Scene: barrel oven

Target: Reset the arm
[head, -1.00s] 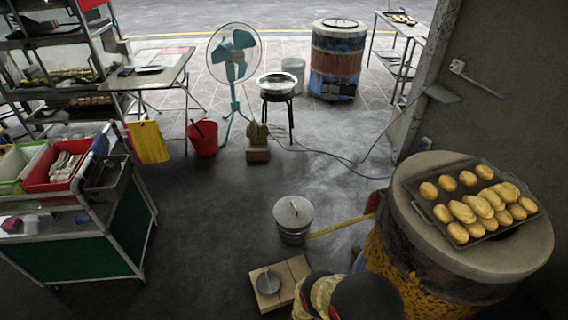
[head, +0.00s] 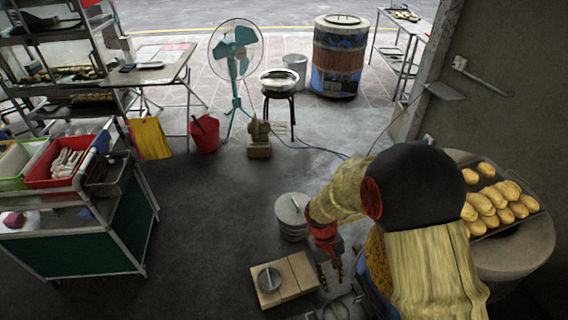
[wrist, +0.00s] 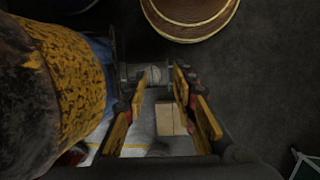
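My arm now stands in the lower right of the head view, in front of the barrel oven. My gripper (head: 331,279) hangs beside the oven's left side, above the floor, with its fingers pointing down. In the wrist view my gripper (wrist: 163,112) shows two yellow-and-black fingers spread apart. The gap between them is empty, with floor and a wooden board (wrist: 170,118) seen far beyond it. My arm hides part of the oven (head: 520,255) and of the tray on it.
A dark tray (head: 541,203) of golden buns lies on the oven top. A lidded metal pot (head: 292,212) and a wooden board (head: 296,279) with a round metal piece are on the floor close to my gripper. A green cart (head: 80,250) stands at left. The middle floor is clear.

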